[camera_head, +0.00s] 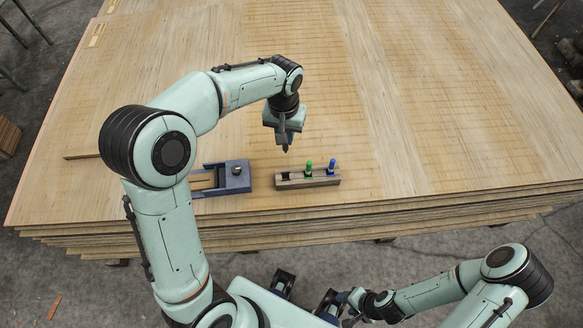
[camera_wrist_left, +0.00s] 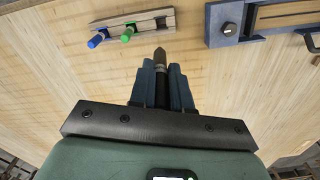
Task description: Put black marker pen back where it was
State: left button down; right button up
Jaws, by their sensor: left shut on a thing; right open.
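My left gripper (camera_head: 285,147) is above the veneer stack, shut on a black marker pen. In the left wrist view the black marker pen (camera_wrist_left: 161,62) sticks out, brownish tip outward, between the fingers of the left gripper (camera_wrist_left: 160,86). A wooden pen holder (camera_head: 308,183) sits near the stack's front edge, below the left gripper in the head view. It holds a green marker (camera_head: 308,168) and a blue marker (camera_head: 332,166); its left end has a dark, empty slot. The holder (camera_wrist_left: 150,24) also shows in the left wrist view. My right gripper (camera_head: 338,307) is open, low in front of the stack.
A blue-grey clamp-like tool (camera_head: 236,178) lies left of the holder, partly behind my left arm. The veneer stack (camera_head: 440,130) is broad and bare behind and right of the holder. A thin wooden strip (camera_head: 82,154) lies at the left.

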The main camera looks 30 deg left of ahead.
pick_arm(q)
jog(key=shift+s+f+b, duration=0.15)
jog(key=shift+f+b, duration=0.2)
jog(key=shift+f, duration=4.5)
jog(key=shift+s+f+b, duration=0.1)
jog(key=shift+f+b, duration=0.25)
jog(key=shift+f, duration=4.5)
pick_arm(e)
jog(key=shift+s+f, duration=0.6)
jog(key=shift+f, duration=0.25)
pick_arm(q)
jog(key=shift+f, duration=0.1)
jog(key=c, duration=1.4)
grip_release()
jog(key=o, duration=0.3)
pick_arm(e)
jog(key=shift+f, duration=0.15)
